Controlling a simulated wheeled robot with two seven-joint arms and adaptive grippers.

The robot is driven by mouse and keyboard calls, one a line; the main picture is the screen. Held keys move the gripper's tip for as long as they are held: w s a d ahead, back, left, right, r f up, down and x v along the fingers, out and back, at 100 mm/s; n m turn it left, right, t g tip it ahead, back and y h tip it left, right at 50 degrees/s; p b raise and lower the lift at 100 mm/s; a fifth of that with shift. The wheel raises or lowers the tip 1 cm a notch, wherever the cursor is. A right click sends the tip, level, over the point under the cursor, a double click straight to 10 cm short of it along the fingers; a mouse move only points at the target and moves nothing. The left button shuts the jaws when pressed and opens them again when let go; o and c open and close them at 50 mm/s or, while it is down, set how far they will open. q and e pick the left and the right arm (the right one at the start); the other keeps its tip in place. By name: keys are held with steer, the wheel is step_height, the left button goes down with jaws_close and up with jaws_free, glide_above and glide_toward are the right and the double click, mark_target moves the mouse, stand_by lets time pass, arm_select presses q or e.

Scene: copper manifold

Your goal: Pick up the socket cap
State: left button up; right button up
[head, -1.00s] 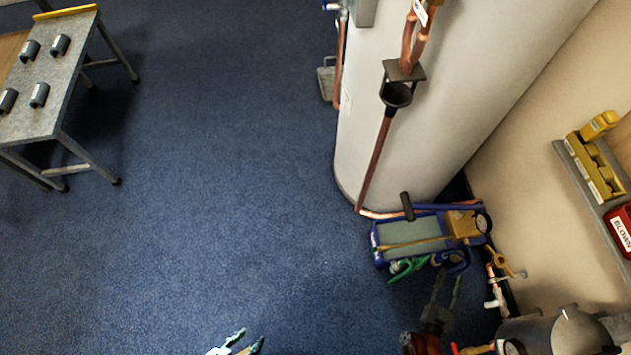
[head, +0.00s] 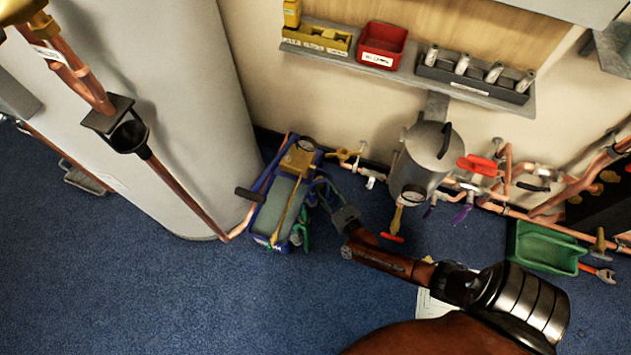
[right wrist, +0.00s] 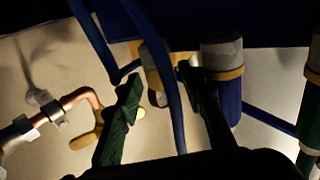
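I cannot make out with certainty which thing is the socket cap. In the right wrist view, a small capped piece with a yellow band (right wrist: 152,72) sits near my fingertips, and a larger blue cylinder with a grey top and yellow ring (right wrist: 222,85) stands to its right. My right gripper (head: 325,190) is at the right side of the blue-framed unit (head: 258,222) by the white tank in the head view. In the right wrist view its two dark green fingers (right wrist: 158,74) are spread apart, with a blue hose (right wrist: 167,90) crossing between them. My left gripper is out of view.
A wall shelf (head: 384,68) holds a yellow block (head: 315,40), a red bin (head: 382,44) and a dark rack (head: 470,80). A grey vessel (head: 418,160) and copper pipes stand right of my gripper. A green tray (head: 545,250) lies at right. Blue floor is open at lower left.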

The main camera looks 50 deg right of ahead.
steer(key=shift+x, duration=0.85)
steer(key=shift+w+r, duration=0.1)
steer(key=shift+w, duration=0.05)
steer(key=shift+c, duration=0.7)
steer(key=c, duration=0.8)
